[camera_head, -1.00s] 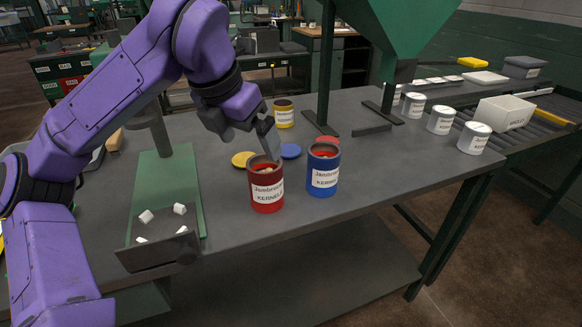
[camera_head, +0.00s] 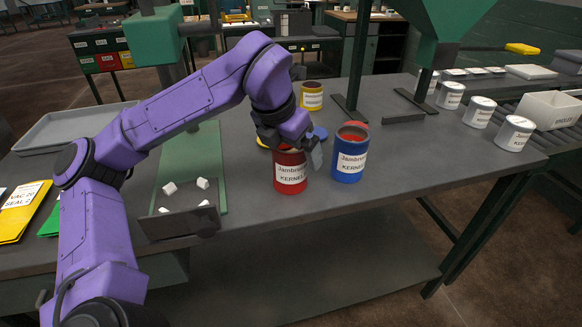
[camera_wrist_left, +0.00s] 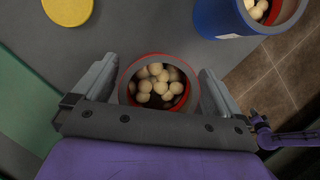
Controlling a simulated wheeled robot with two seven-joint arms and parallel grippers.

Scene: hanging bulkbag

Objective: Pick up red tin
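The red tin (camera_head: 290,174) stands upright on the grey table, with a white label on its front. In the left wrist view the open red tin (camera_wrist_left: 133,76) shows round pale pieces inside. My left gripper (camera_head: 312,152) is at the tin's top. In the left wrist view the left gripper (camera_wrist_left: 158,82) is open, one finger on each side of the rim. A small gap shows at the right finger; whether the left finger touches I cannot tell.
A blue tin (camera_head: 349,158) stands close on the right of the red one. A yellow tin (camera_head: 312,96) is behind. A yellow lid (camera_wrist_left: 68,8) lies nearby. A green stand base (camera_head: 205,160) with white cubes is left. White tins (camera_head: 480,112) stand far right.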

